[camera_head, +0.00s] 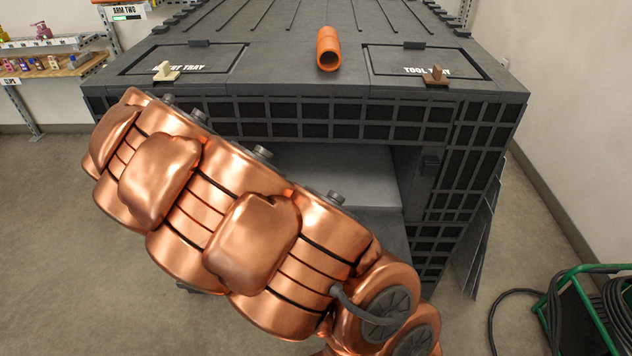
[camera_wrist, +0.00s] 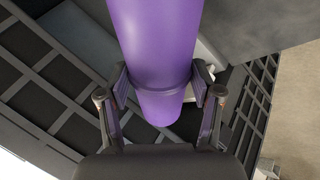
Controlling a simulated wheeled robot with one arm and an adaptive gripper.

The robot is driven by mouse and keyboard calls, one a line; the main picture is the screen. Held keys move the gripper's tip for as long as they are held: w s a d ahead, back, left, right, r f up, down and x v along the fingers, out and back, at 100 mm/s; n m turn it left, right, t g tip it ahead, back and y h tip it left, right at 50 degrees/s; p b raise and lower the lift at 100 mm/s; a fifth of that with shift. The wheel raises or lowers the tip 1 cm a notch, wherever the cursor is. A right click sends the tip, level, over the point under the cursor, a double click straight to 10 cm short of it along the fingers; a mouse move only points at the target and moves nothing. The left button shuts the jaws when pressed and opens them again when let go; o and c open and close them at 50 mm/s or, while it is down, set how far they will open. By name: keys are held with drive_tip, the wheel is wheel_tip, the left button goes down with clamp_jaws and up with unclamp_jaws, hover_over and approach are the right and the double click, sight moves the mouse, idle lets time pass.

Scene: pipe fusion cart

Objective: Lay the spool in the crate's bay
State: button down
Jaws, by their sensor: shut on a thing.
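A smooth purple cylinder (camera_wrist: 155,45), which I take to be the spool, stands between the fingers of my gripper (camera_wrist: 161,85) in the wrist view. The fingers are shut on it, one on each side. Its upper end runs out of the picture. In the head view my copper-coloured arm hides the gripper and the cylinder. A large dark grey crate-like body (camera_head: 470,130) with grid sides fills the middle of the head view. Its front has an open recess (camera_head: 340,172) with a light grey inner surface, partly hidden by my arm. I cannot tell if this is the bay.
An orange pipe (camera_head: 328,50) lies on the top between two labelled trays, the right one a tool tray (camera_head: 425,62). A green frame with dark hose (camera_head: 585,310) stands at the lower right. Shelves (camera_head: 50,62) stand at the left. Floor at the left is clear.

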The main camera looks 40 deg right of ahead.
drive_tip(key=d+f+n+t+y+b, duration=0.1)
drive_tip(key=d+f+n+b, duration=0.2)
drive_tip(key=d+f+b, duration=0.3)
drive_tip(key=s+d+f+n+t+y+b, duration=0.1)
drive_tip(key=d+f+n+b, duration=0.3)
drive_tip(key=d+f+b, duration=0.2)
drive_tip(key=s+d+f+n+t+y+b, duration=0.1)
drive_tip(key=d+f+n+t+y+b, duration=0.1)
drive_tip(key=d+f+b, duration=0.4)
drive_tip(key=shift+d+f+n+b, duration=0.1)
drive_tip(key=shift+d+n+b, duration=0.35)
drive_tip(key=shift+d+b, duration=0.65)
drive_tip(key=shift+d+f+n+b, duration=0.1)
drive_tip(key=shift+d+n+b, duration=0.45)
drive_tip(key=shift+d, duration=0.95)
drive_tip(key=d, duration=0.5)
drive_tip(key=d+f+b, duration=0.1)
drive_tip(key=d, duration=0.4)
drive_tip(key=d+b, duration=0.1)
drive_tip(key=d, duration=0.5)
drive_tip(key=shift+s+d+f, duration=0.1)
drive_tip(key=shift+s+f, duration=0.15)
drive_tip(key=shift+s, duration=0.1)
wheel_tip(320, 180, down, 4)
drive_tip(key=shift+r+b, duration=0.2)
drive_tip(key=shift+b, duration=0.15)
drive_tip(key=shift+c, duration=1)
unclamp_jaws()
drive_tip(key=shift+r, duration=0.1)
